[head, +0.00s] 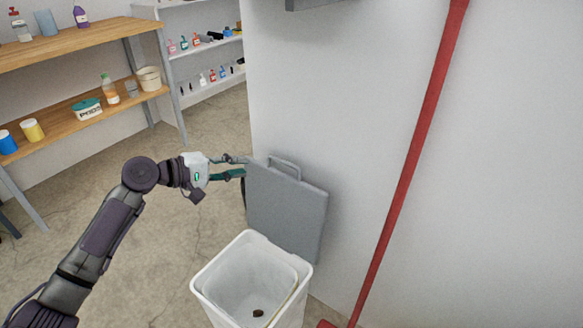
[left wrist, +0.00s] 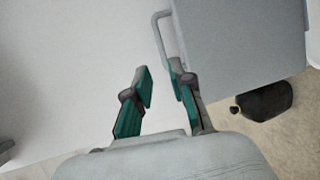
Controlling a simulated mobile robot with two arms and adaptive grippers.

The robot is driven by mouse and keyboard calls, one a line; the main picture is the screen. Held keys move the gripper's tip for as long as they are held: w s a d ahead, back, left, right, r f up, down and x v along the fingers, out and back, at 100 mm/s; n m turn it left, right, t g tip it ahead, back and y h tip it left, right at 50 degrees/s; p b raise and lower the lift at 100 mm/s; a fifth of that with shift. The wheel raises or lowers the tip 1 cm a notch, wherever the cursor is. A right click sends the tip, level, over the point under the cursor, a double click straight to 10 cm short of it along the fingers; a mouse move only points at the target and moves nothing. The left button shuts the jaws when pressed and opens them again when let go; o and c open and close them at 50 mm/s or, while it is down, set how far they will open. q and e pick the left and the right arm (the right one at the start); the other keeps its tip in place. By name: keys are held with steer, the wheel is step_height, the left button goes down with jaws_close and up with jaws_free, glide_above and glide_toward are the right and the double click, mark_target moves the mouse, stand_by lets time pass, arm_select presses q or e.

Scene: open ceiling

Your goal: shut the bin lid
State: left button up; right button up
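The white bin (head: 206,293) stands open on the floor in the head view, with a small dark thing in its bottom. Its grey lid (head: 285,215) stands raised, nearly upright, at the bin's back by the wall. A loop handle (head: 286,165) is at the lid's top edge. The lid (left wrist: 235,45) and handle (left wrist: 160,35) also show in the left wrist view. My left gripper (head: 244,167) is open at the lid's upper left edge, its fingers apart (left wrist: 158,75) with nothing clearly between them. One finger is close to the lid and handle; contact is unclear. My right gripper is not in view.
A red pole (head: 410,160) leans against the white wall right of the bin. Wooden shelves (head: 75,40) with bottles and tubs stand at the left. A dark object (left wrist: 265,101) lies near the lid in the left wrist view. The floor left of the bin is clear.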

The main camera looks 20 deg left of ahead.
mark_target(281, 162)
arm_select(q)
steer(key=b+x, duration=0.1)
steer(key=x, duration=1)
steer(key=shift+w+b, duration=0.1)
steer(key=shift+b, duration=0.25)
steer(key=shift+x, duration=0.85)
steer(key=shift+w+d+f, duration=0.1)
steer(key=shift+w+d, duration=0.05)
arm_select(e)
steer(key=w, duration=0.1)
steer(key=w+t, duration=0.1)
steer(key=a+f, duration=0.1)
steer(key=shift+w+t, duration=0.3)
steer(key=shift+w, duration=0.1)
arm_select(q)
jaws_close()
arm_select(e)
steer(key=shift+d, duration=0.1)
